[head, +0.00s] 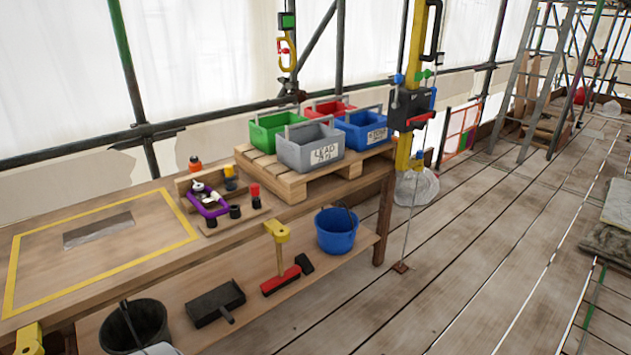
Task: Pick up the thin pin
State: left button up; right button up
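I cannot make out a thin pin for certain in the head view. Neither of my grippers shows in this view.
A pallet (290,181) on the bench carries green (268,133), grey (310,150), red (330,108) and blue (364,132) bins. A yellow-framed area (105,270) at left holds a grey plate (98,230). The plank floor at right is largely clear.

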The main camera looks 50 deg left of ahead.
aim_at(254, 187)
jog(key=u, duration=0.1)
jog(key=i, duration=1)
jog(key=u, duration=0.5)
